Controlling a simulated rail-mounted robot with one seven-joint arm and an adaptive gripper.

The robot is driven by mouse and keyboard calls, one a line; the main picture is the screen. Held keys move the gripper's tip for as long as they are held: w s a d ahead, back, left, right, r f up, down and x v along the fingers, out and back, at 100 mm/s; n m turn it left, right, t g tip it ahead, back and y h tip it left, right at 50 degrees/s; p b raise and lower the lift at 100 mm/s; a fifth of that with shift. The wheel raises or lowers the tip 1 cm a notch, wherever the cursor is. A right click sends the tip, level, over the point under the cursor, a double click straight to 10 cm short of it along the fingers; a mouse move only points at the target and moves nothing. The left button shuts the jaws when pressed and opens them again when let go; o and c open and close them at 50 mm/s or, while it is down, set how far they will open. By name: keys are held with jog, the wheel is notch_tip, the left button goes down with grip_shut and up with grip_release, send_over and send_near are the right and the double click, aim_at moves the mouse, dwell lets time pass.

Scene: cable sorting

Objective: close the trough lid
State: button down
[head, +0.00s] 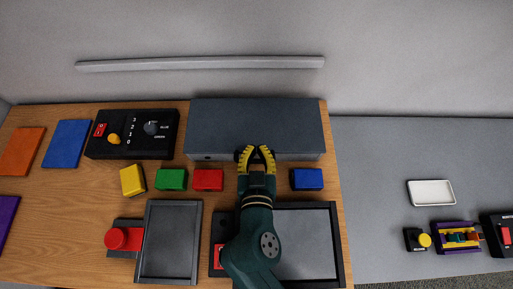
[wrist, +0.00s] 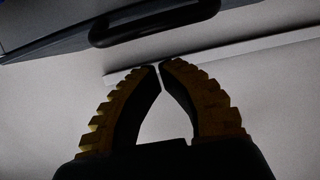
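A long dark grey box (head: 255,112), which looks like the trough, lies along the back edge of the wooden table in the head view. Its top looks like a flat grey panel; I cannot tell whether the lid is fully down. My gripper (head: 256,151) is over the front edge of this box, right of its middle. In the wrist view, a grey panel (wrist: 55,35) with a dark handle-like bar (wrist: 150,24) crosses the top, beyond my fingertips (wrist: 160,66). The fingertips nearly meet, with nothing visible between them. Contact with the box cannot be told.
A black switch box (head: 132,145) stands left of the grey box. Yellow (head: 132,180), green (head: 171,180), red (head: 208,180) and blue (head: 307,180) blocks lie in front. A pale bar (head: 200,64) runs along the wall.

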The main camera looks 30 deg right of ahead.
notch_tip(320, 180, up, 4)
jog(key=w+d+r+p, duration=0.1)
jog(key=w+p, duration=0.1)
jog(key=p, duration=0.2)
jog(key=s+a+f+b, duration=0.2)
jog(key=s+a, duration=0.3)
jog(key=s, duration=0.3)
jog(key=shift+s+a+f, duration=0.15)
jog(key=shift+f, duration=0.05)
